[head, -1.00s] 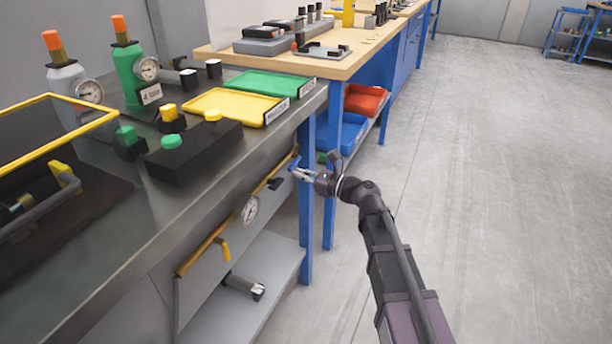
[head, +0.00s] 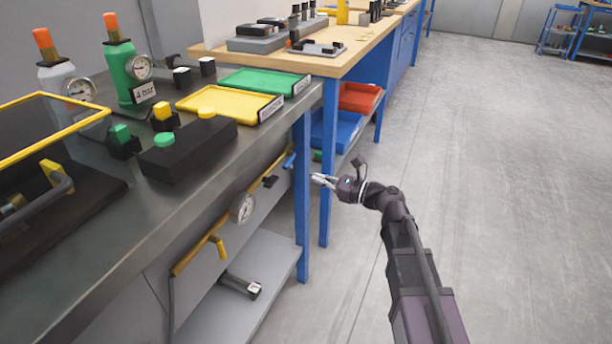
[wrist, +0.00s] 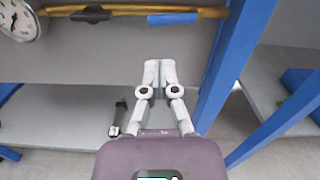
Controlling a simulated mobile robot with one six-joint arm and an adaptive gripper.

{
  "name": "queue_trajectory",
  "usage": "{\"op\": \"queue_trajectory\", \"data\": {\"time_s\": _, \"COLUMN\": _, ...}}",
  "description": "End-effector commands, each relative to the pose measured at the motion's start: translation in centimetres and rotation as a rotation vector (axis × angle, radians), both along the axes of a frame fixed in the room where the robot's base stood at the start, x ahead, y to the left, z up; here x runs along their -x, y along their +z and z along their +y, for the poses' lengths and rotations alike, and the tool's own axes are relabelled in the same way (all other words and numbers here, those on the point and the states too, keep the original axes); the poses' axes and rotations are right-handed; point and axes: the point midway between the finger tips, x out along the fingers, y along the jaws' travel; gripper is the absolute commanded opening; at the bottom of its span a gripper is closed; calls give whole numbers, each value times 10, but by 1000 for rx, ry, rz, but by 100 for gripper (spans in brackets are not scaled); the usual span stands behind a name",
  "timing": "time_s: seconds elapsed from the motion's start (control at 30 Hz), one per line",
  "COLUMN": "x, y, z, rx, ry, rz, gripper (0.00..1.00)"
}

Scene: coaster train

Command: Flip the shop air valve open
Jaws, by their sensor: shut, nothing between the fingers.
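A yellow air pipe (head: 205,243) runs along the front of the steel bench, under its top. A lever with a blue grip (head: 289,160) is at the pipe's far end, beside a dark fitting (head: 270,181). In the wrist view the blue grip (wrist: 172,18) lies in line with the pipe (wrist: 130,11). A yellow lever (head: 218,246) hangs down from the pipe's near end. My gripper (head: 315,178) is shut and empty, to the right of the blue grip and apart from it. In the wrist view its fingertips (wrist: 160,64) point at the panel below the pipe.
A round gauge (head: 242,208) sits on the pipe. Blue bench legs (head: 302,200) stand close to my gripper. A lower shelf (head: 265,265) holds a dark cylinder (head: 240,286). The floor on the right is clear.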

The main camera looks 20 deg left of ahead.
Motion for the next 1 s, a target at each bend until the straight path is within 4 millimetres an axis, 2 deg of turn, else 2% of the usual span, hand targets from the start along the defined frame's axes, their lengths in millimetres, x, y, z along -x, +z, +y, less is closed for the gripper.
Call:
{"op": "queue_trajectory", "data": {"time_s": 0.1, "x": 1, "y": -1, "z": -14, "rx": 0, "ry": -1, "rz": 0, "gripper": 0}}
{"op": "queue_trajectory", "data": {"time_s": 0.3, "x": 1, "y": -1, "z": -25, "rx": 0, "ry": 0, "rz": 0, "gripper": 0}}
{"op": "queue_trajectory", "data": {"time_s": 1.0, "x": 3, "y": -6, "z": -31, "rx": 35, "ry": 0, "rz": -43, "gripper": 0}}
